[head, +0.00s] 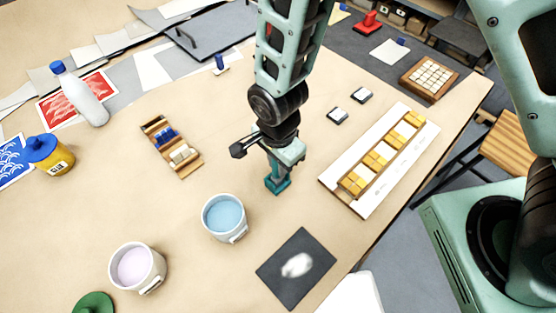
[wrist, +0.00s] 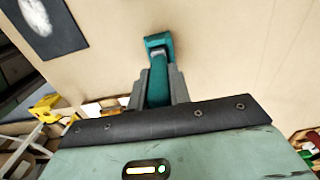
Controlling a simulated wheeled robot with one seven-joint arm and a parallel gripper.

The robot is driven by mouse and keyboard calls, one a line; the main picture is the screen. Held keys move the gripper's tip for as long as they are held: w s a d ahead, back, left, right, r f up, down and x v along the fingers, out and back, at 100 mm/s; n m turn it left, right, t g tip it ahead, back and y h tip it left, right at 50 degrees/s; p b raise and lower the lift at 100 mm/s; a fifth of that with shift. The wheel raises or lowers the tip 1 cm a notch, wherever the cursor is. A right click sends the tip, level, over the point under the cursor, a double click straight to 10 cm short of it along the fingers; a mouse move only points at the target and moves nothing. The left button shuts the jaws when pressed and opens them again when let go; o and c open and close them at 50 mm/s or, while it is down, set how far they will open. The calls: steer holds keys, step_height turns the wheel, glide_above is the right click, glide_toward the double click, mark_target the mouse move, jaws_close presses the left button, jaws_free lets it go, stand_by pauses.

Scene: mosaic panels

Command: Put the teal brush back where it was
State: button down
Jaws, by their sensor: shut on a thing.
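The teal brush (wrist: 158,78) is between the fingers of my gripper (wrist: 157,90) in the wrist view, its wide end pointing away from the palm. In the head view my gripper (head: 279,172) points down over the middle of the table, shut on the teal brush (head: 278,186). The brush's lower end is close to the tabletop; I cannot tell whether it touches. The blue cup (head: 209,234) stands to the left of the brush, and the dark mat (head: 277,286) with a white smear lies in front of it.
A white board (head: 338,189) with yellow tiles lies to the right. A wooden tray (head: 164,165) with blue and cream pieces lies to the left. Bare table (head: 215,165) surrounds the brush.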

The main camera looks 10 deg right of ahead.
steer(key=c, duration=1.3)
jaws_free()
step_height(320, 180, up, 12)
steer(key=shift+r+b, duration=0.1)
steer(key=shift+b, duration=1.15)
steer(key=shift+s+d+r+n, duration=0.15)
steer(key=shift+s+r+n, duration=0.15)
steer(key=shift+r+n, duration=0.15)
steer(key=s+d+r+n, duration=0.3)
steer(key=s+d+n, duration=0.1)
steer(key=n, duration=0.5)
steer(key=s+d+r+n, duration=0.3)
steer(key=s+n, duration=0.3)
steer(key=n, duration=0.3)
steer(key=shift+s+d+r+y, duration=0.3)
steer(key=shift+s+d, duration=0.05)
steer(key=shift+d, duration=0.05)
